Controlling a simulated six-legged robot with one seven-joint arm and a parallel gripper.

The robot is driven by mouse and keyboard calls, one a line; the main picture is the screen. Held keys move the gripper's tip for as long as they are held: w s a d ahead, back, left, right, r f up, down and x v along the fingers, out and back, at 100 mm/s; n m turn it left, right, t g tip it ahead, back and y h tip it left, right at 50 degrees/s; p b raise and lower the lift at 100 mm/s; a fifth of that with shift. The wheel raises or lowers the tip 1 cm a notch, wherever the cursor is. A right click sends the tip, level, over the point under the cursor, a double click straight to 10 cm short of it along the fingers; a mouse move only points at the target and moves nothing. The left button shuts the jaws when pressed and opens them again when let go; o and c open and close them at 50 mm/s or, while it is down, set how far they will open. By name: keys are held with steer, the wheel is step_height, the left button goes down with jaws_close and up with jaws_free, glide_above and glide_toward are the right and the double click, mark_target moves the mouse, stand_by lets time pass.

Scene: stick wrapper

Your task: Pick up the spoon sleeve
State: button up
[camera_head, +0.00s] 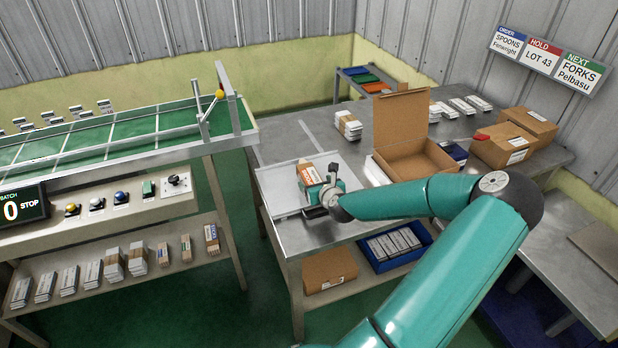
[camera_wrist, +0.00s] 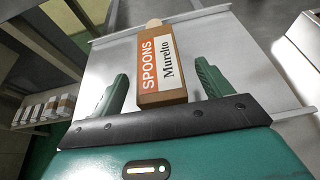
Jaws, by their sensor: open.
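The spoon sleeve (camera_wrist: 162,65) is a brown packet with an orange and white label reading "SPOONS Murelto". In the wrist view it lies on a pale metal tray (camera_wrist: 212,38), between the two green fingers of my gripper (camera_wrist: 162,85), with a gap on each side. A rounded pale end shows at its far end. In the head view the sleeve (camera_head: 309,174) is partly hidden behind my gripper (camera_head: 322,186), at the left end of the metal table (camera_head: 305,238). My gripper is open and holds nothing.
An open cardboard box (camera_head: 402,130) stands right of my gripper, with a banded white bundle (camera_head: 348,126) behind. Closed boxes (camera_head: 503,145) sit farther right. A blue crate (camera_head: 395,246) is on the shelf below. A green conveyor (camera_head: 130,133) with a metal frame rises at the left.

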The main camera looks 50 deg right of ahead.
mark_target(313, 179)
steer(key=x, duration=0.3)
steer(key=shift+w+d+f, duration=0.1)
steer(key=shift+w, duration=0.3)
steer(key=c, duration=1.1)
